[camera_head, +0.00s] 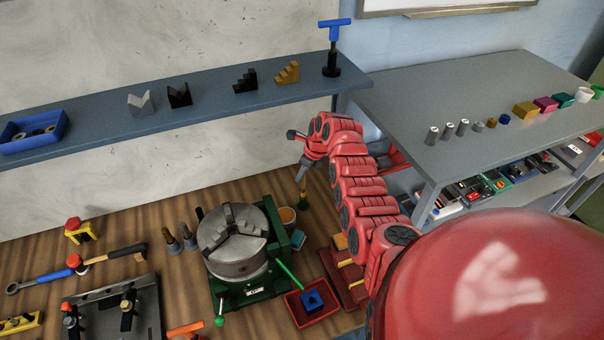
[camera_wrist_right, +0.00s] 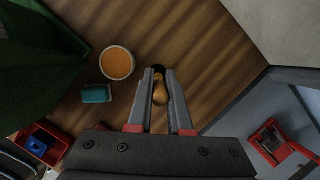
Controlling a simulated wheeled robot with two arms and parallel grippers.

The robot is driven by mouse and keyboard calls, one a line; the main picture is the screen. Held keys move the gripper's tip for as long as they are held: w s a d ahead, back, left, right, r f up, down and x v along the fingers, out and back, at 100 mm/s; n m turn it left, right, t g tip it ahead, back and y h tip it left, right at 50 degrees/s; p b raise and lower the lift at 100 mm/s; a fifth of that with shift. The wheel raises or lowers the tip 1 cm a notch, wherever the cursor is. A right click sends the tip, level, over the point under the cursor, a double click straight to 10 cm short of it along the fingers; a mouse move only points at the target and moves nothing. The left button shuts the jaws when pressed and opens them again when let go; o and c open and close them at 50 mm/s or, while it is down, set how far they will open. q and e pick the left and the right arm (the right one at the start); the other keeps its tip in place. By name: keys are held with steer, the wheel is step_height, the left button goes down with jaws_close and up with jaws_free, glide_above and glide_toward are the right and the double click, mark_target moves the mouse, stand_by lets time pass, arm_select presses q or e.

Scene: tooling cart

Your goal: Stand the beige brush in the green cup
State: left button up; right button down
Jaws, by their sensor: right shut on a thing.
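My right gripper (camera_head: 302,177) points down over the back of the wooden bench, to the right of the chuck. In the right wrist view its fingers (camera_wrist_right: 159,100) are closed around a tan, rounded piece, which looks like the beige brush (camera_wrist_right: 161,94). Its far end meets a dark round patch, and I cannot tell whether that is bristles or an opening. In the head view a small dark green thing (camera_head: 303,203) shows directly below the fingertips. It may be the green cup; whether the brush is inside it is unclear. My left gripper is not in view.
A pale-rimmed round container with orange inside (camera_wrist_right: 117,63) and a teal block (camera_wrist_right: 97,94) stand close by. The chuck (camera_head: 232,240) on its green base is left of them. A red tray (camera_head: 293,313) holds a blue block. A shelf (camera_head: 210,105) runs above the bench.

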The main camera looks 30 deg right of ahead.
steer(key=shift+f+b, duration=1)
steer(key=shift+f, duration=1.15)
stand_by(0.4)
steer(key=shift+f, duration=0.2)
stand_by(1.1)
steer(key=shift+c, duration=1.8)
jaws_free()
steer(key=shift+r, duration=0.1)
steer(key=shift+r+p, duration=2.55)
steer(key=shift+r, duration=0.4)
steer(key=shift+s+f, duration=0.1)
